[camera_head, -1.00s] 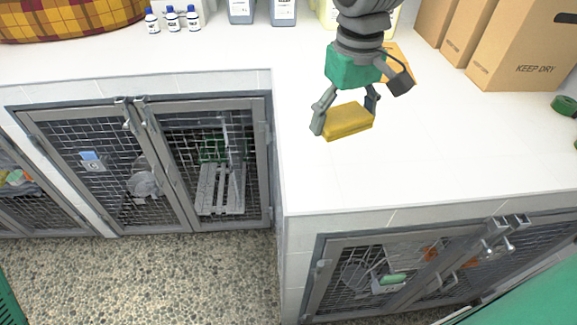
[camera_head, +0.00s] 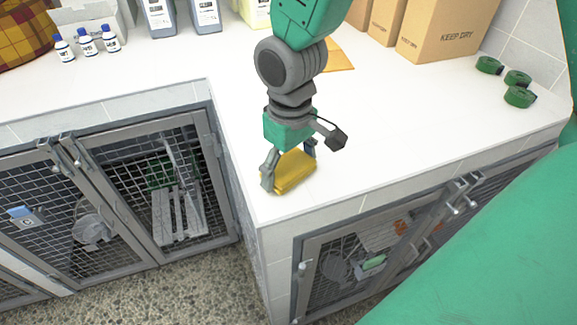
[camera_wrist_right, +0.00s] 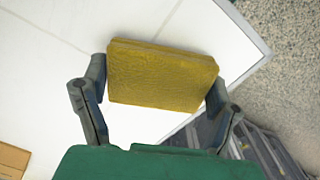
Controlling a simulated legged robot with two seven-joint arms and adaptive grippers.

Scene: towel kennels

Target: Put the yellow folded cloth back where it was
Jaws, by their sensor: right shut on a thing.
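The yellow folded cloth (camera_head: 292,172) is between the two fingers of my right gripper (camera_head: 290,165), near the corner of the white counter. In the right wrist view the cloth (camera_wrist_right: 162,76) spans the gap between the fingers, one at each side, and my right gripper (camera_wrist_right: 158,95) is shut on it. I cannot tell if the cloth touches the counter or hangs just above it. My left gripper is not in view.
The white counter (camera_head: 400,120) is clear around the cloth. An orange flat piece (camera_head: 338,56) lies behind my arm. Cardboard boxes (camera_head: 445,30), green rolls (camera_head: 519,97) and small bottles (camera_head: 87,45) stand farther back. Mesh-door kennels (camera_head: 160,185) are below the counter edge.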

